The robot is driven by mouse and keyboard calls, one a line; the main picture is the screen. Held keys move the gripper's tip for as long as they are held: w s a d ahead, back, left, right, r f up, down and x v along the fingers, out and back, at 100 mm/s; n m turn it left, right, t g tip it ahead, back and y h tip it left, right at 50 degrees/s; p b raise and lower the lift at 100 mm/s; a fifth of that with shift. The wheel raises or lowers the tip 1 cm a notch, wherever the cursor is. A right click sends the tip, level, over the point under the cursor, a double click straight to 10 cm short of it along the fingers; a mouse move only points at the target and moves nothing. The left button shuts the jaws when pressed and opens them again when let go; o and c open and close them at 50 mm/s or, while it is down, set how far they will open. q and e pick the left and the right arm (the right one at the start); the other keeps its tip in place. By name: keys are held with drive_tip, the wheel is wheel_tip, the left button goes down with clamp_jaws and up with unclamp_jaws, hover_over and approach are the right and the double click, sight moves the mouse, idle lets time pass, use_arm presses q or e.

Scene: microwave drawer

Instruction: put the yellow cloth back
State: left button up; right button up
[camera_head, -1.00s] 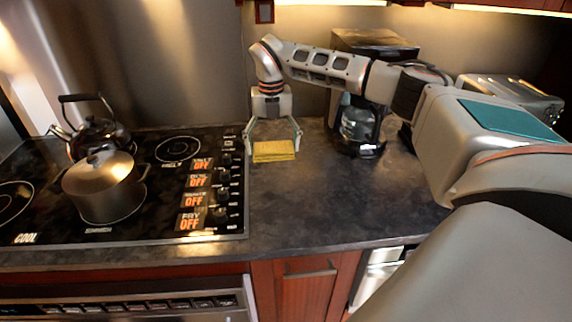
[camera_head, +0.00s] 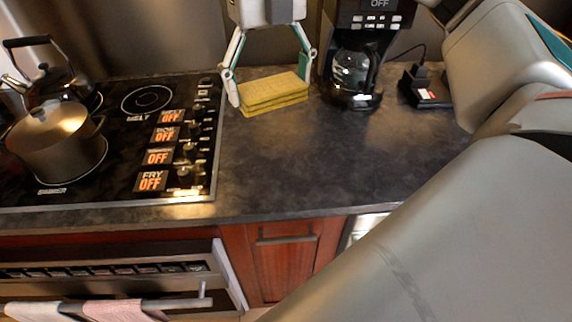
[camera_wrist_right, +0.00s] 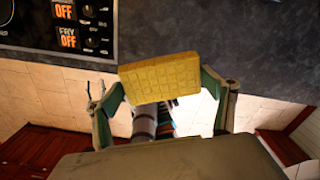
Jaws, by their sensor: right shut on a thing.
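The yellow cloth (camera_head: 272,92) is a folded, stacked block with a quilted surface. My right gripper (camera_head: 270,84) is shut on it, with one finger at each side. The right wrist view shows the cloth (camera_wrist_right: 159,78) between the two fingertips (camera_wrist_right: 163,84). In the head view it appears just over the dark counter (camera_head: 290,150), between the stove and the coffee maker; I cannot tell whether it touches the counter. My left gripper is not in view.
A black stove (camera_head: 125,125) with knobs is left of the cloth, with a pot (camera_head: 58,140) and a kettle (camera_head: 45,70). A coffee maker (camera_head: 355,65) stands to the right. The front counter is clear. Towels (camera_head: 115,310) hang on a handle below.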

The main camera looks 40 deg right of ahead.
drive_tip(key=shift+s+f, duration=0.1)
drive_tip(key=shift+s, duration=0.25)
drive_tip(key=shift+s+f, duration=0.15)
drive_tip(key=shift+f, duration=0.2)
drive_tip(key=b, duration=0.1)
hover_over(277, 175)
wheel_tip(277, 175, down, 14)
drive_tip(key=shift+s+f, duration=0.1)
drive_tip(key=shift+f, duration=2.4)
drive_tip(key=shift+f+b, duration=0.15)
drive_tip(key=shift+b, duration=0.2)
drive_tip(key=o, duration=1)
wheel_tip(277, 175, up, 12)
drive_tip(key=shift+r+p, duration=0.2)
drive_tip(key=shift+p, duration=0.15)
